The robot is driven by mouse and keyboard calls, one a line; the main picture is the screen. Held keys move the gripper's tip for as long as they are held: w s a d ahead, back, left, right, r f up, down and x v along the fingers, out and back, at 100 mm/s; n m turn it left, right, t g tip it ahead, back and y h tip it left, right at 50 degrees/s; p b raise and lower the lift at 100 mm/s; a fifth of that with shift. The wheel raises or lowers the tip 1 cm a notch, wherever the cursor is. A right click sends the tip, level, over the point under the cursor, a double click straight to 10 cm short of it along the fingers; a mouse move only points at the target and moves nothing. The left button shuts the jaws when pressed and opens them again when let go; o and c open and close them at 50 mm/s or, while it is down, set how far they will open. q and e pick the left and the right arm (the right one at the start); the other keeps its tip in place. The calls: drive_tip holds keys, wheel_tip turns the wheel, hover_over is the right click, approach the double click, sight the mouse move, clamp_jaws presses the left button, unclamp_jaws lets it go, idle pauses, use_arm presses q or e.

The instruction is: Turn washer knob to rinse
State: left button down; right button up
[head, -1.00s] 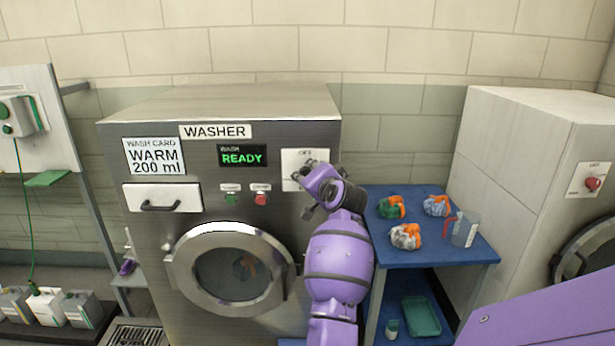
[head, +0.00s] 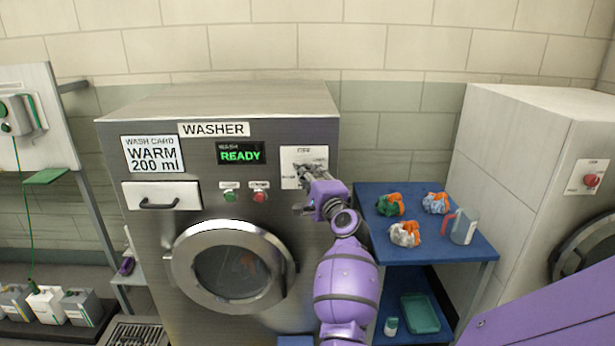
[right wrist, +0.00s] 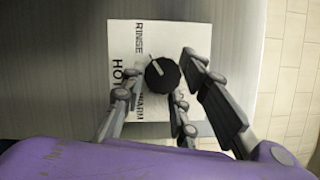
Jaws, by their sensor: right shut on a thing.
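The washer (head: 235,112) has a white dial panel (head: 289,156) at its upper right, partly hidden by my right gripper (head: 306,174). The right wrist view shows the round black knob (right wrist: 164,77) with a white pointer line, on the white panel (right wrist: 185,38). The pointer slants to the upper left in that view, roughly toward the word RINSE. HOT and WARM are also readable there. My right gripper (right wrist: 160,86) has its fingers on either side of the knob and is shut on it. The washer display (head: 240,153) reads READY. My left gripper is not in view.
The washer's round door (head: 180,265) is closed below. A blue cart (head: 374,226) to the right holds cloth bundles (head: 404,234) and a jug (head: 464,228). Another machine (head: 520,150) stands at far right. Containers (head: 45,304) stand on the floor at left.

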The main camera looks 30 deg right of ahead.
drive_tip(key=shift+a+f+m, duration=0.15)
drive_tip(key=shift+f+m, duration=0.45)
drive_tip(key=shift+f, duration=0.25)
drive_tip(key=o, duration=0.9)
drive_tip(key=shift+o, duration=0.4)
drive_tip(key=shift+r, duration=0.2)
drive_tip(key=shift+w+r, duration=0.1)
drive_tip(key=shift+r, duration=0.2)
drive_tip(key=s+a+f, duration=0.1)
drive_tip(key=s+a, duration=0.1)
drive_tip(key=s, duration=0.9)
drive_tip(key=shift+s, duration=0.4)
drive_tip(key=shift+f, duration=0.1)
